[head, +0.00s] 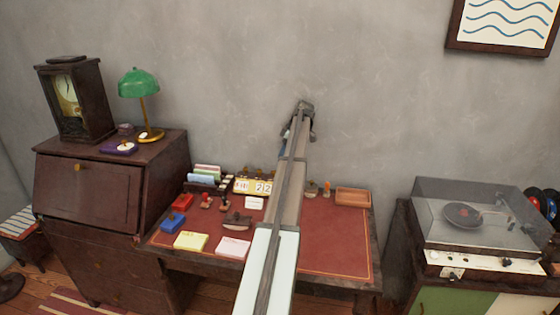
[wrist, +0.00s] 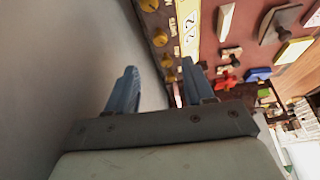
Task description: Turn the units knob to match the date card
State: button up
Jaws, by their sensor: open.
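The desk calendar (head: 246,186) stands at the back of the red-topped desk, showing a 22 on its pale face. In the wrist view its face (wrist: 190,25) appears turned sideways. Several brass knobs line its edge, including one upper knob (wrist: 160,38) and a lower one (wrist: 166,60). Small lettering sits beside them, but I cannot firmly read which is the units knob. A white card (head: 254,202) lies before the calendar; its writing is too small to read. My gripper (wrist: 157,85) is open and empty, its fingertips close below the knobs in the picture.
Stamps (head: 206,201), a blue pad (head: 172,222), yellow notes (head: 190,241) and pink notes (head: 232,247) lie on the desk's left part. A wooden tray (head: 352,197) is at its back right. The grey wall (wrist: 60,70) is close beside the fingers.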

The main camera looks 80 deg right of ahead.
jog(key=shift+v, duration=1.75)
